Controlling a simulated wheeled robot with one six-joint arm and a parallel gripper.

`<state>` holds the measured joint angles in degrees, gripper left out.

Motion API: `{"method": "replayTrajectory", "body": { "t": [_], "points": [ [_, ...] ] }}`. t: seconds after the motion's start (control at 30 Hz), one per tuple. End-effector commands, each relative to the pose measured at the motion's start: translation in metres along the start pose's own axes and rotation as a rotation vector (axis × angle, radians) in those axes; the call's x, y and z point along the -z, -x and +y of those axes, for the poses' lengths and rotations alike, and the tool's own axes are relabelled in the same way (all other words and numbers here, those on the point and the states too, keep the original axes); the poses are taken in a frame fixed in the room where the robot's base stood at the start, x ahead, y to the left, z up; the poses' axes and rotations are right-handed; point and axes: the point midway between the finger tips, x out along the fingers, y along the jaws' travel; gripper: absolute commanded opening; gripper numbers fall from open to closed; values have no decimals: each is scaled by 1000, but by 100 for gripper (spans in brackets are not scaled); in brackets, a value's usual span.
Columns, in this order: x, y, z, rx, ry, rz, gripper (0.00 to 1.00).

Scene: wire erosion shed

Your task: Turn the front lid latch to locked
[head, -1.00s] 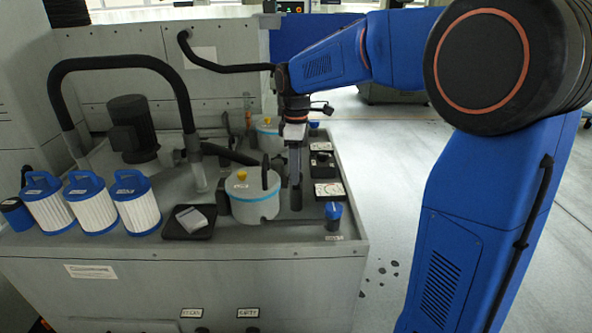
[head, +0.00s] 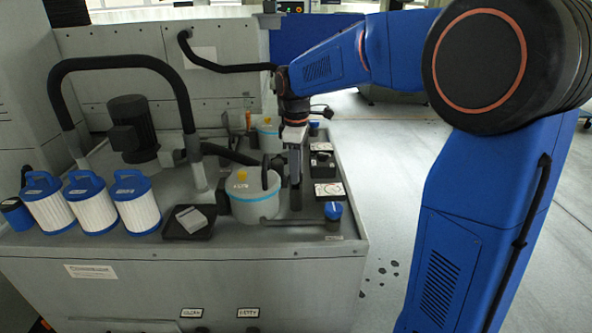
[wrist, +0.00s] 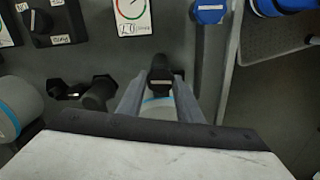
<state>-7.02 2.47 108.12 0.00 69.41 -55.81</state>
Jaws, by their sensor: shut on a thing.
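The front canister (head: 254,205) is light grey with a blue band and a pale lid with a yellow knob (head: 241,174). A dark upright latch (head: 265,172) stands at its right side. My gripper (head: 296,182) points down just right of the canister. In the wrist view, my gripper's fingers (wrist: 160,95) sit on both sides of a black labelled piece (wrist: 160,76), which looks like the latch, with the grey, blue-banded canister below it. The gripper is shut on this piece. The fingers partly hide it, so I cannot read the lock position.
A second canister (head: 268,136) stands behind. White filters (head: 93,205) with blue ends line the left. A black tray (head: 180,228) lies left of the front canister. A blue-capped cup (head: 333,216) and dial cards (head: 329,190) are to the right. A black hose arches behind.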

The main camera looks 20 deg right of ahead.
Motion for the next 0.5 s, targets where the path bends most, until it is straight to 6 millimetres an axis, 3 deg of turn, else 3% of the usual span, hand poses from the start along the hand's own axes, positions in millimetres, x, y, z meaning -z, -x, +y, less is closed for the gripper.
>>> {"method": "replayTrajectory", "body": {
  "t": [0.5],
  "points": [
    [0, 0, 0, -1, -413, 0, 10]
  ]
}}
